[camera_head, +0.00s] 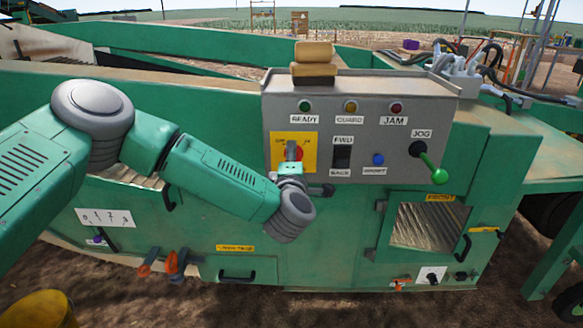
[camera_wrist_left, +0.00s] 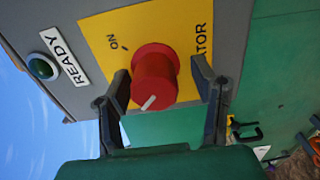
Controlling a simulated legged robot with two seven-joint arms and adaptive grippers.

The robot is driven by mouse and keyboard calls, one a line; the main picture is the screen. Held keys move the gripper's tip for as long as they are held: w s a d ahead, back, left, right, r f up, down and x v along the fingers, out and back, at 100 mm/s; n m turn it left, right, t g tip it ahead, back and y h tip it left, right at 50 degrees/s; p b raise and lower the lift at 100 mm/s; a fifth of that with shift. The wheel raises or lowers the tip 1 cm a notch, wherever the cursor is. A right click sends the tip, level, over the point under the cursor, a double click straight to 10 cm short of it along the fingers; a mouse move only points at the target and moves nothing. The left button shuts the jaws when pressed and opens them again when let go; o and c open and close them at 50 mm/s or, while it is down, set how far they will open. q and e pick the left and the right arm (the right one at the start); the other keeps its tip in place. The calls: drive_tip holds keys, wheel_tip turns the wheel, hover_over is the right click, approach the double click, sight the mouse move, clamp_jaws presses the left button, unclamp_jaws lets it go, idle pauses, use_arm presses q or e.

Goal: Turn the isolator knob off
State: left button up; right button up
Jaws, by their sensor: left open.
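The isolator knob (camera_wrist_left: 153,75) is a red round knob with a white pointer mark. It sits on a yellow plate (camera_wrist_left: 100,35) marked "ON" and partly "ATOR" in the left wrist view. There its white mark points to the lower left, away from the "ON" label. In the head view the yellow plate (camera_head: 277,139) is on the grey control panel, with the knob mostly hidden by my gripper. My left gripper (camera_head: 292,152) is in front of the plate. Its open fingers stand on either side of the knob (camera_wrist_left: 160,72); I cannot tell whether they touch it.
The grey panel (camera_head: 375,110) also carries green, amber and red lamps, a black rocker switch (camera_head: 342,157), a blue button (camera_head: 378,159) and a green-tipped jog lever (camera_head: 439,175). The READY lamp (camera_wrist_left: 41,68) is beside the plate.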

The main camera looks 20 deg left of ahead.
use_arm(q)
drive_tip(key=v, duration=1.1)
drive_tip(key=shift+s, duration=0.3)
drive_tip(key=shift+d, duration=0.1)
